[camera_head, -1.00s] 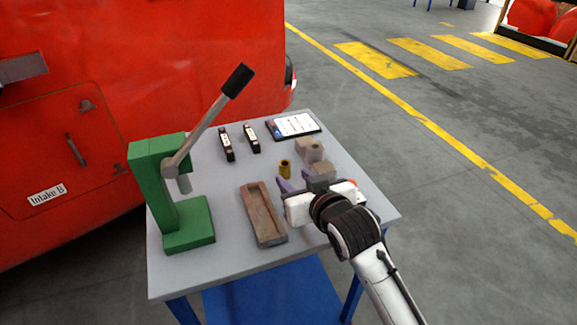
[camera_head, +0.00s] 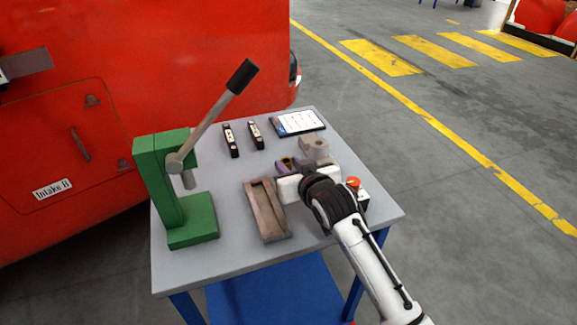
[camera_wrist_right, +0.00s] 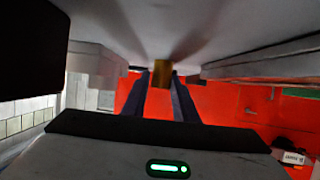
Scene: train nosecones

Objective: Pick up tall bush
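The bush (camera_head: 287,163) is a small brass-yellow hollow cylinder standing on the grey table (camera_head: 225,262). In the head view it is partly hidden by my right gripper (camera_head: 288,166), whose purple fingers reach to it from the front right. In the right wrist view the table is at the top, and the bush (camera_wrist_right: 162,74) shows between the tips of my two fingers (camera_wrist_right: 162,82). The fingers look open, one on each side of it; whether they touch it I cannot tell. My left gripper is not in view.
A green lever press (camera_head: 192,222) stands at the left. A brown tray block (camera_head: 265,212) lies in front of the bush. A grey block (camera_head: 314,148) is close behind the gripper. A box with a red button (camera_head: 355,184) is at the right. A tablet (camera_head: 299,122) lies at the back.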

